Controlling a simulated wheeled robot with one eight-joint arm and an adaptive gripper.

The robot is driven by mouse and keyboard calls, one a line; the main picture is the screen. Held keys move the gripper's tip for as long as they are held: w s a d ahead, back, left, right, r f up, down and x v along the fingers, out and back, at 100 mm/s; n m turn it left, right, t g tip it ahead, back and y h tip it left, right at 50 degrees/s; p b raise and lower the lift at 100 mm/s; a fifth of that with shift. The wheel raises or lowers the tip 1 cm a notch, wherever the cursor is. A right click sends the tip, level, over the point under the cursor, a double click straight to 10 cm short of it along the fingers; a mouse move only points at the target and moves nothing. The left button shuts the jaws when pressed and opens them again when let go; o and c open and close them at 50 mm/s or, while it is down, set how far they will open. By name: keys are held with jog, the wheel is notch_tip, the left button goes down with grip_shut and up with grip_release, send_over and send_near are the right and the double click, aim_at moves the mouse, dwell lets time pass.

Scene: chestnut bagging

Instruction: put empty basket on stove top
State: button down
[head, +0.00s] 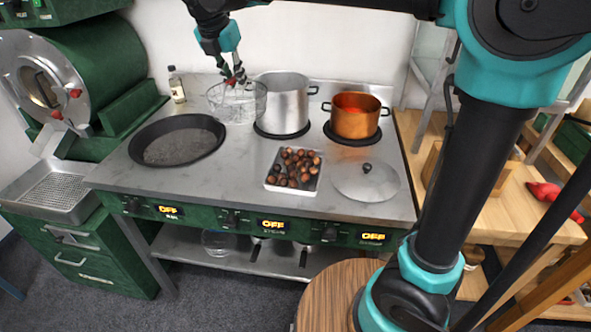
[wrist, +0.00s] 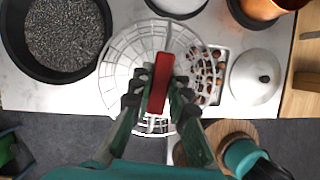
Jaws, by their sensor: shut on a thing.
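The wire basket (head: 238,103) hangs under my gripper (head: 235,78) at the back of the stove top (head: 225,165), left of the silver pot. My gripper is shut on the basket's red handle, which shows in the wrist view (wrist: 159,83) between the fingers (wrist: 160,95). The round wire mesh (wrist: 120,75) fills the middle of the wrist view and looks empty. I cannot tell whether its bottom touches the stove top.
A black pan (head: 177,141) sits left, a silver pot (head: 284,103) and copper pot (head: 355,116) at the back. A chestnut tray (head: 270,184) and lid (head: 366,182) lie in front. A bottle (head: 176,85) stands at the back left. The front left surface is bare.

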aim_at(229, 116)
jog(key=shift+w+a+r+n, duration=0.1)
jog(key=shift+a+r+n, duration=0.3)
jog(key=shift+n, duration=0.3)
jog(key=shift+a+f, duration=0.15)
jog(key=shift+y, duration=0.3)
notch_tip(229, 116, down, 20)
jog(key=shift+r, duration=0.15)
jog(key=c, duration=1.5)
grip_release()
jog(key=shift+o, duration=0.2)
jog(key=v, duration=1.2)
